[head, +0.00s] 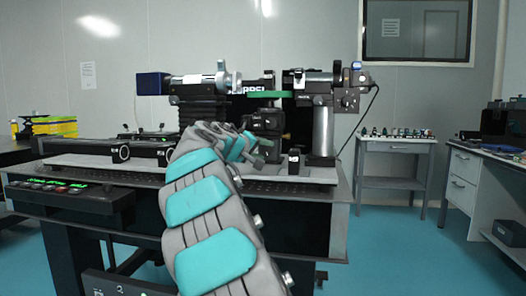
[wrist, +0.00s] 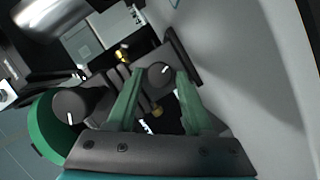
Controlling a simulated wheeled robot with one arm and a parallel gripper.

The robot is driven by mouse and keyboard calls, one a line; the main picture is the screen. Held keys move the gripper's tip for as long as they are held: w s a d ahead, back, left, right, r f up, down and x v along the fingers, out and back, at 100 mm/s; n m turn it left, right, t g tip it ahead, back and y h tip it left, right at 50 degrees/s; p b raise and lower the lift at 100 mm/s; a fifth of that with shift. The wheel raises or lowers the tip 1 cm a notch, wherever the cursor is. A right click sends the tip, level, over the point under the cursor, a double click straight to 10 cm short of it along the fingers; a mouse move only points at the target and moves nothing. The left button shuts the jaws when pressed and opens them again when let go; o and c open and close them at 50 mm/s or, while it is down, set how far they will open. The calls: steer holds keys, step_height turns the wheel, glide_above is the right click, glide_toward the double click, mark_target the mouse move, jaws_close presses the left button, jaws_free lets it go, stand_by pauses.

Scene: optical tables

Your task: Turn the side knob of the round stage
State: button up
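My gripper (wrist: 159,75) has two green fingers spread apart, open, in the wrist view. A small dark knob (wrist: 160,74) with a white mark shows between the fingertips; I cannot tell whether they touch it. A larger dark knob (wrist: 70,105) with a white mark is to the left, outside the fingers, beside a green rounded part (wrist: 44,132). I cannot tell for sure which knob belongs to the round stage. In the head view my arm reaches to the dark mounts on the optical table, and my gripper (head: 258,148) is small and partly hidden there.
The optical table (head: 110,178) bears dark mounts, a horizontal tube (head: 195,79) and a grey post (head: 323,130) close around the gripper. A control box (head: 65,197) with green lights juts from its front. A side table (head: 395,147) stands at right. Blue floor is clear between.

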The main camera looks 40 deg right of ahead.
steer(key=b+v, duration=0.1)
steer(key=v, duration=0.6)
steer(key=shift+s+a+r, duration=0.1)
steer(key=shift+s+a, duration=0.1)
steer(key=shift+a, duration=0.15)
